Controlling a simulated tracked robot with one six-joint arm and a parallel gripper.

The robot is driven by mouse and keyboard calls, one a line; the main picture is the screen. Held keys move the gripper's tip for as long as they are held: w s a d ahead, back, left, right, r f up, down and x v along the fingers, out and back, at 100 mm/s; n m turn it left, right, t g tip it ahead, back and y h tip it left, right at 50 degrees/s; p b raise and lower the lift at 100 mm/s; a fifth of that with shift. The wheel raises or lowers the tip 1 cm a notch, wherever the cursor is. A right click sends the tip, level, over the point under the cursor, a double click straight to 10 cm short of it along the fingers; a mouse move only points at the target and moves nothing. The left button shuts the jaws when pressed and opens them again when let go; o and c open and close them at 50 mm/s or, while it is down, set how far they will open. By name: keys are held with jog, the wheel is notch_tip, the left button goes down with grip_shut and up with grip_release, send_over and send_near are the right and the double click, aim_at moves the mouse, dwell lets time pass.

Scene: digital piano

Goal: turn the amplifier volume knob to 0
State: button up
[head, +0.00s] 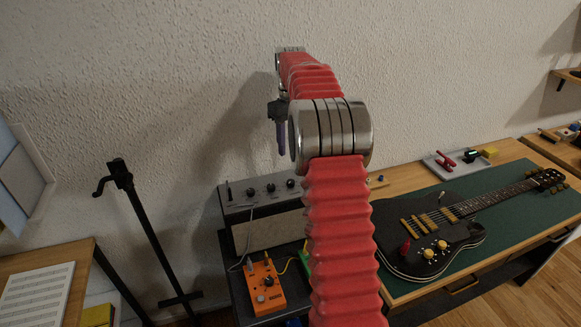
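The amplifier (270,232) stands left of centre in the head view, with a dark control panel and a pale front cloth. Several small knobs (271,187) sit along its panel; I cannot read their labels or settings, nor tell which is the volume knob. My red-sleeved arm covers the amplifier's right part. My gripper (281,152) hangs above the amplifier, apart from the knobs, with a purple finger pointing down. Only this one finger shows clearly, so its opening is unclear.
An orange pedal (264,287) and a partly hidden green pedal (305,258) sit in front of the amplifier, with cables. A black guitar (428,240) lies on a green mat (515,212) to the right. A black stand (150,230) is at left.

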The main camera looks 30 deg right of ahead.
aim_at(291, 181)
jog(key=m, duration=0.8)
jog(key=shift+m, duration=0.3)
jog(key=shift+f, duration=0.15)
notch_tip(291, 181, down, 14)
jog(key=shift+r, duration=0.2)
dwell(0.4)
jog(key=shift+c, duration=0.3)
jog(key=c, duration=1)
jog(key=shift+n, duration=0.4)
jog(key=o, duration=1.1)
jog(key=shift+c, duration=0.2)
